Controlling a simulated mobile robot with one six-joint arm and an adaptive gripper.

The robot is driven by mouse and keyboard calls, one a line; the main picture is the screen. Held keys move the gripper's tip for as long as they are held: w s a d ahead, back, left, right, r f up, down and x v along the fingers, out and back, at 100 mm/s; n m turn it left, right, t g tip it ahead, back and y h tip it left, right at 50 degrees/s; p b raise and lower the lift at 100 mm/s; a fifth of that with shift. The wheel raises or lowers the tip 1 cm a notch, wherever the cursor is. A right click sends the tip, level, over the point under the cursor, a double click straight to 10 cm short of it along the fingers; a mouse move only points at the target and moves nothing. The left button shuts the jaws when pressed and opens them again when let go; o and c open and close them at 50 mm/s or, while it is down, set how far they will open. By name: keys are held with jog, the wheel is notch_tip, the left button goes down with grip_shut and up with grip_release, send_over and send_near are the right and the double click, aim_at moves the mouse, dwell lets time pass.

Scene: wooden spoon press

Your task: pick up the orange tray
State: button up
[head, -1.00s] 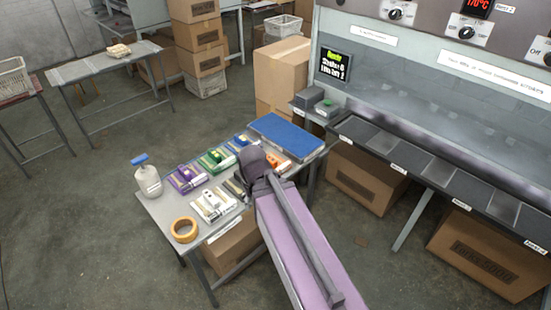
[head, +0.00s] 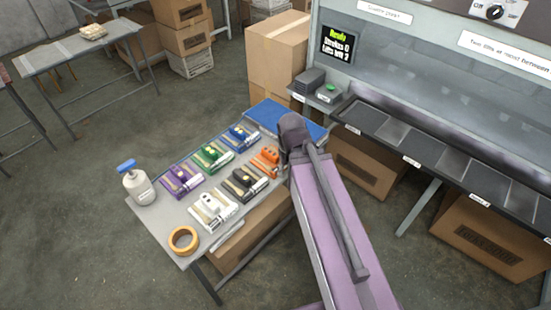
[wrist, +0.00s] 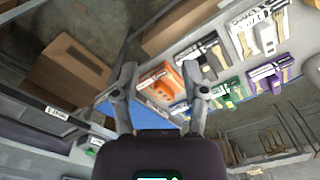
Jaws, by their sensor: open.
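The orange tray (head: 265,160) lies on the small grey table at its right side, partly hidden by my arm in the head view. In the wrist view the orange tray (wrist: 158,88) shows beyond and between the fingers. My gripper (wrist: 158,72) is open and empty, with its fingers spread either side of the tray in that picture. The gap between fingers and tray cannot be judged exactly. In the head view my arm hides the fingers.
Black (head: 245,183), white (head: 213,210), blue (head: 240,136), green (head: 211,156) and purple (head: 182,180) trays lie close by. A blue mat (head: 275,114) is behind. A tape roll (head: 183,239) and spray bottle (head: 138,184) stand left. The press bench (head: 430,160) is right.

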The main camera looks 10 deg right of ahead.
jog(key=shift+o, duration=0.2)
jog(key=shift+d, duration=0.2)
jog(key=o, duration=0.3)
jog(key=n+b, duration=0.7)
jog(key=b, duration=0.4)
send_over(274, 154)
notch_tip(274, 154, down, 11)
jog(key=shift+w+a+r, duration=0.1)
jog(key=shift+a+r, duration=0.1)
jog(key=shift+a, duration=0.1)
jog(key=shift+f, duration=0.15)
notch_tip(274, 154, down, 8)
jog(key=b, duration=0.8)
jog(key=shift+f, duration=0.2)
jog(key=shift+f, duration=0.1)
jog(key=f+b, duration=0.3)
jog(key=shift+s+d, duration=0.2)
jog(key=shift+d, duration=0.05)
jog(key=shift+f+b, duration=1)
jog(key=shift+b, duration=0.2)
